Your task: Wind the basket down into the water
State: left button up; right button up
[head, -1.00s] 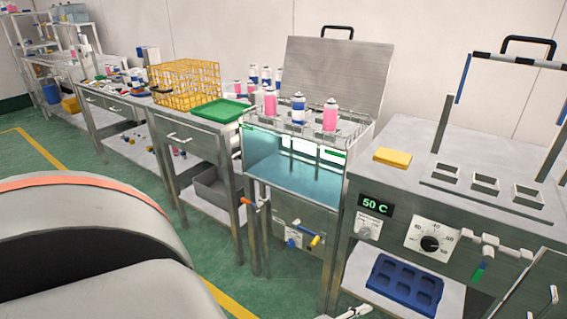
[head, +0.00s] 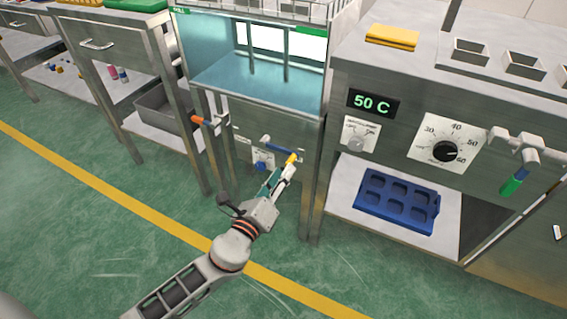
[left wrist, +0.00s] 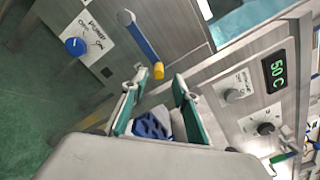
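The water tank (head: 205,95) stands in the middle of the head view, with pale blue water (head: 260,80) behind its clear front. Only the lower edge of the wire basket rack (head: 270,8) shows at the top. A crank with a blue arm (head: 279,143) and yellow knob (head: 292,158) is on the tank's lower front. The crank's blue arm (left wrist: 143,42) and knob (left wrist: 158,71) also show in the left wrist view. My left gripper (head: 285,170) is open, its fingertips (left wrist: 158,80) either side of the knob's line; contact cannot be told. My right gripper is out of view.
A blue dial (head: 262,163) sits left of the crank. An orange-tipped lever (head: 202,121) sticks out on the tank's left. At right, a bench with a 50 C display (head: 375,102) holds a blue tray (head: 396,200) on its shelf. Green floor is free in front.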

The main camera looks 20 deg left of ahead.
aim_at(288, 162)
pick_arm(q)
jog(key=shift+w+f, duration=0.15)
jog(key=shift+w, duration=2.2)
grip_shut()
